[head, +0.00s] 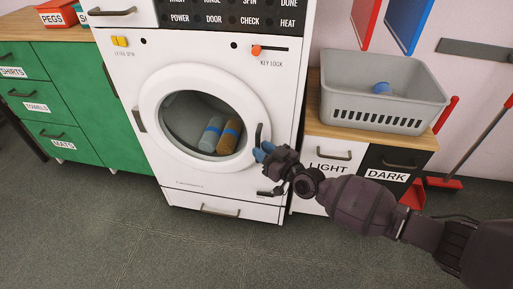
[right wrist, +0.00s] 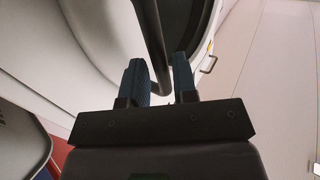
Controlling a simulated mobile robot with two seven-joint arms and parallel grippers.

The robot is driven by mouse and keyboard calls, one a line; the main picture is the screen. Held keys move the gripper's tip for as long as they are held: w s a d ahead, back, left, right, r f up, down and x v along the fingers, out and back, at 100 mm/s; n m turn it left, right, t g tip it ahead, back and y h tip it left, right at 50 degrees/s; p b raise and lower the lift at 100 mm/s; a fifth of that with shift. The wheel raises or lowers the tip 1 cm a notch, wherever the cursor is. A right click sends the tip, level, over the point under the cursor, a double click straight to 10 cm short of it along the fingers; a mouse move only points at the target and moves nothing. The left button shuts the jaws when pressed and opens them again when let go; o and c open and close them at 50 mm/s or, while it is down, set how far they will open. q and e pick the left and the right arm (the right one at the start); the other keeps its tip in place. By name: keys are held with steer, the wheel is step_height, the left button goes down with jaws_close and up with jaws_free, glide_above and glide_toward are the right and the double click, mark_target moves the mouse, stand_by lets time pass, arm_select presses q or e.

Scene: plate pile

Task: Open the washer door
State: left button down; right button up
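The washer (head: 225,185) stands in the middle of the head view. Its round white door (head: 152,90) looks shut, with rolled blue-grey and brown items (head: 222,135) behind the glass. The dark door handle (head: 259,132) is upright on the door's right edge. My right gripper (head: 263,151) has its blue fingers at the handle's lower end. In the right wrist view the handle bar (right wrist: 152,40) runs between the two spread fingers of the gripper (right wrist: 160,68), with a gap showing. Whether a finger touches the bar is unclear. My left gripper is not in view.
A cabinet (head: 330,178) with LIGHT and DARK fronts stands right of the washer, carrying a grey basket (head: 385,115). Green drawers (head: 90,105) stand at the left. A red broom (head: 445,183) is at far right. The floor in front is clear.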

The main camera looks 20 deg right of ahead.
steer(key=shift+x, duration=1.15)
jaws_close()
